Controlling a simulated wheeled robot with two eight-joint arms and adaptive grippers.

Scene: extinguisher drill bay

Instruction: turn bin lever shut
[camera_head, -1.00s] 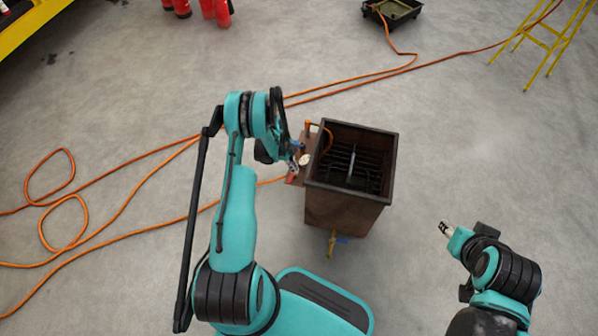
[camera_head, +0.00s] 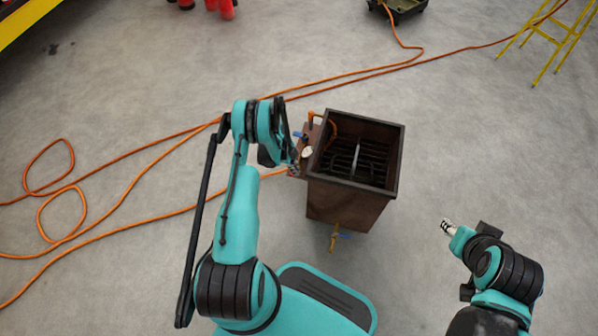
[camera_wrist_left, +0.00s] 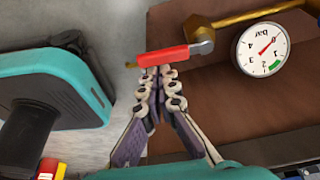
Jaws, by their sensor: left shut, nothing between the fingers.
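The brown metal bin (camera_head: 393,185) stands just right of my left gripper in the head view. Its left side carries a panel with a round gauge (camera_head: 307,152) and a blue handle (camera_head: 299,134). In the left wrist view a red lever (camera_wrist_left: 163,57) with a grey end lies nearly level beside a brass pipe (camera_wrist_left: 245,15). My left gripper (camera_wrist_left: 158,72) is shut and empty, its tips right at the lever's lower edge; I cannot tell whether they touch. In the head view the left gripper (camera_head: 293,170) largely hides the lever. My right gripper (camera_head: 447,227) is right of the bin, away from it.
A brass tap (camera_head: 333,238) sticks out at the bin's near side. Orange hoses (camera_head: 135,180) cross the floor to the left and behind. A dark tray (camera_head: 405,8), a yellow stand (camera_head: 550,40) and red extinguishers (camera_head: 225,8) are farther back.

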